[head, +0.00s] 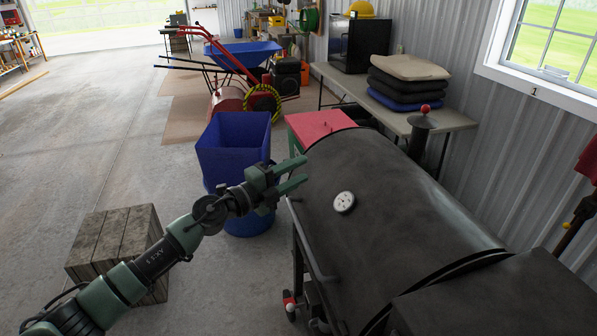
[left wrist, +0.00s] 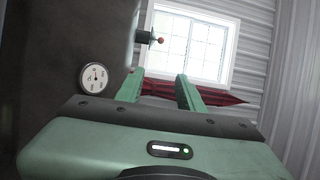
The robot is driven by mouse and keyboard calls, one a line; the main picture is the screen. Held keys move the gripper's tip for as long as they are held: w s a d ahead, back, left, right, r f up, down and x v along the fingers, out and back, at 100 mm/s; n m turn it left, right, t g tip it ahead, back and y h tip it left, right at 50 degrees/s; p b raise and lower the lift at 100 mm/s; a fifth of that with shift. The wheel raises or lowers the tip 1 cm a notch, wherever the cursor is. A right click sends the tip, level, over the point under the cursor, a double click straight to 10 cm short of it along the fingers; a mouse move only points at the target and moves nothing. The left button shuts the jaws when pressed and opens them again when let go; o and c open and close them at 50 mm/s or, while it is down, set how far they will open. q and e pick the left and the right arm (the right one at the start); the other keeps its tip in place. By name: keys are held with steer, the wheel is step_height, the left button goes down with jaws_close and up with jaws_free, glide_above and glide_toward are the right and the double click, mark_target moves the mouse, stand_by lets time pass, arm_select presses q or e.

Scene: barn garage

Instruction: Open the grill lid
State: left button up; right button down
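The grill is a large dark barrel smoker, and its rounded lid (head: 400,200) is down. A round white gauge (head: 344,202) sits on the lid; the gauge (left wrist: 96,77) also shows in the left wrist view beside the dark lid (left wrist: 60,45). A thin handle bar (head: 312,245) runs along the lid's front side. My left gripper (head: 303,170) is open and empty near the lid's far front edge, beyond the handle; I cannot tell if it touches the lid. Its two spread fingers (left wrist: 160,85) show in the left wrist view. My right gripper is not in view.
A blue bin (head: 233,150) stands just beyond my left gripper. A wooden crate (head: 118,240) is on the floor at left. A red-topped box (head: 320,124) is beyond the grill. A table (head: 440,119) with stacked cushions (head: 408,72) stands by the wall. Floor at left is open.

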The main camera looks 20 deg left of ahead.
arm_select(q)
steer(key=b+v, duration=0.2)
steer(key=v, duration=0.5)
steer(key=shift+s+a, duration=0.1)
steer(key=shift+s, duration=0.05)
steer(key=n+t+y+b, duration=0.4)
steer(key=n+y+b, duration=0.2)
steer(key=b, duration=0.4)
glide_toward(303, 236)
steer(key=w, duration=0.2)
steer(key=shift+y, duration=0.4)
steer(key=x, duration=0.8)
steer(key=shift+d+f, duration=0.25)
steer(key=shift+d, duration=0.15)
